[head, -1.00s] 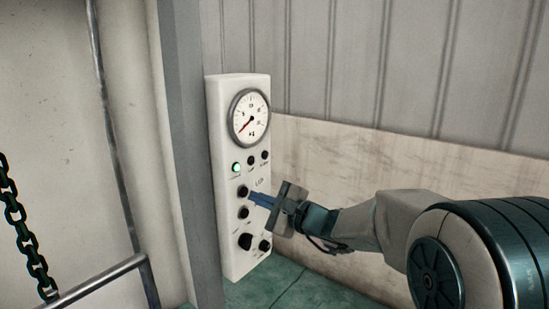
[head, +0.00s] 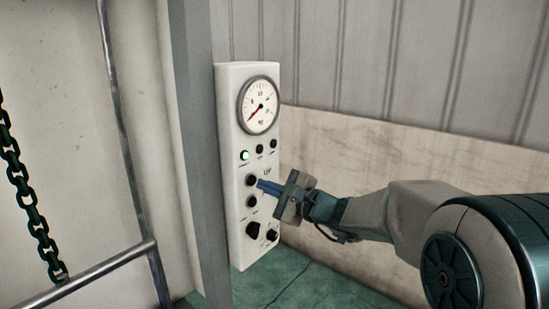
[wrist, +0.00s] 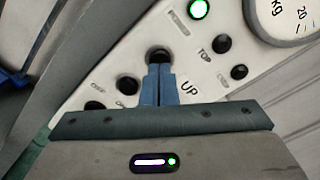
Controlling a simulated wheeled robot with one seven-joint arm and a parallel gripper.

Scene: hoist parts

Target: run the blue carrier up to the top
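A white control panel (head: 232,120) stands upright beside a grey post in the head view. It carries a dial gauge (head: 258,106), a lit green lamp (head: 244,155) and several black buttons. The black button by the "UP" label (wrist: 158,55) is right at my fingertips in the wrist view. My gripper (head: 262,186) points at it with its two blue fingers closed together and nothing between them. The tips overlap the button's lower edge; I cannot tell whether they press it. A lamp labelled "TOP" (wrist: 221,44) is dark.
A dark chain (head: 35,215) hangs at the left, near a metal rail (head: 95,272). The grey post (head: 200,150) stands close on the panel's left. A corrugated wall with a pale lower board (head: 350,155) is behind my arm.

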